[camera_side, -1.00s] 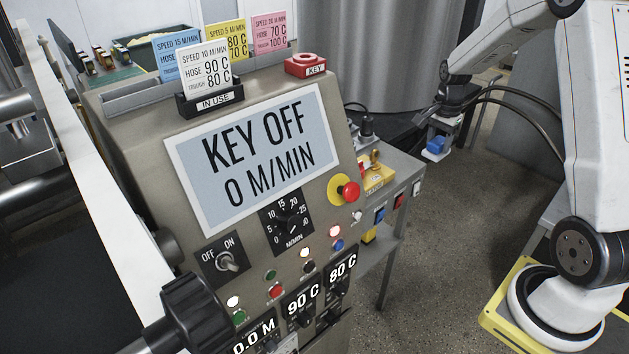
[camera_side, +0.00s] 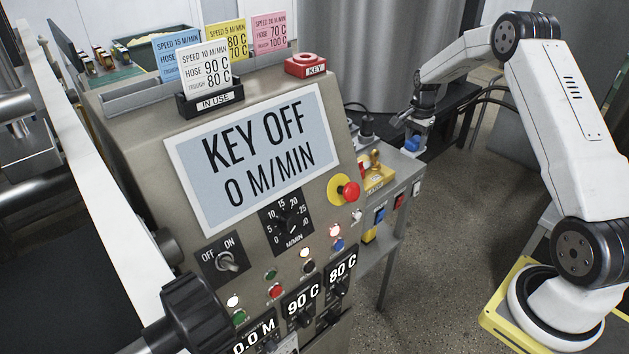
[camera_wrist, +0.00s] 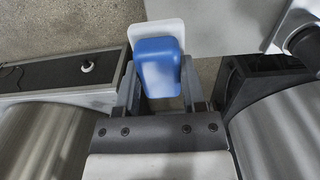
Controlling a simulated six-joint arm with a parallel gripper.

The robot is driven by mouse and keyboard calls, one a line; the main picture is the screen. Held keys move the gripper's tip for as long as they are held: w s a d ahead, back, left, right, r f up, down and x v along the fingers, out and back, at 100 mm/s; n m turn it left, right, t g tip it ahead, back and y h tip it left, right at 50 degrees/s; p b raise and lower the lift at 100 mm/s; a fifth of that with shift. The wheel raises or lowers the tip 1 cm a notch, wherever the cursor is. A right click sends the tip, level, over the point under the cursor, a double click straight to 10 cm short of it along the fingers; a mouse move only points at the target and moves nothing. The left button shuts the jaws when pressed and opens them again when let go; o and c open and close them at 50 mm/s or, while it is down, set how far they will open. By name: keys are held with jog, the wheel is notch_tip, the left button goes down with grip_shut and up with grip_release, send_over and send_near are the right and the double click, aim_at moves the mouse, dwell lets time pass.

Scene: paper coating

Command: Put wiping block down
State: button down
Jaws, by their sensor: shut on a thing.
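The wiping block (camera_wrist: 157,62) has a blue body with a white pad and sits between the fingers of my gripper (camera_wrist: 160,95) in the wrist view. In the side view the blue of the block (camera_side: 412,144) shows small below my gripper (camera_side: 418,125), beside the back end of the grey side table (camera_side: 402,170). My gripper is shut on the block and holds it. Whether the block touches any surface is not clear.
A yellow fixture (camera_side: 376,174) stands on the side table. The control console (camera_side: 150,130) stands left of it, its display reading KEY OFF. The speckled floor (camera_side: 455,230) between the table and my base is open.

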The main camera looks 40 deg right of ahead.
aim_at(409, 144)
jog(key=shift+w+d+f, duration=0.35)
jog(key=shift+w+f, duration=0.25)
jog(key=shift+f, duration=0.15)
jog(key=shift+w+d+f, duration=0.3)
jog(key=shift+w+f, duration=0.3)
jog(key=shift+f, duration=0.15)
jog(key=shift+w+d+f, duration=0.1)
jog(key=shift+w+f, duration=0.1)
jog(key=shift+f, duration=1.65)
jog(key=shift+f, duration=0.1)
jog(key=shift+c, duration=0.9)
grip_release()
notch_tip(409, 144, up, 12)
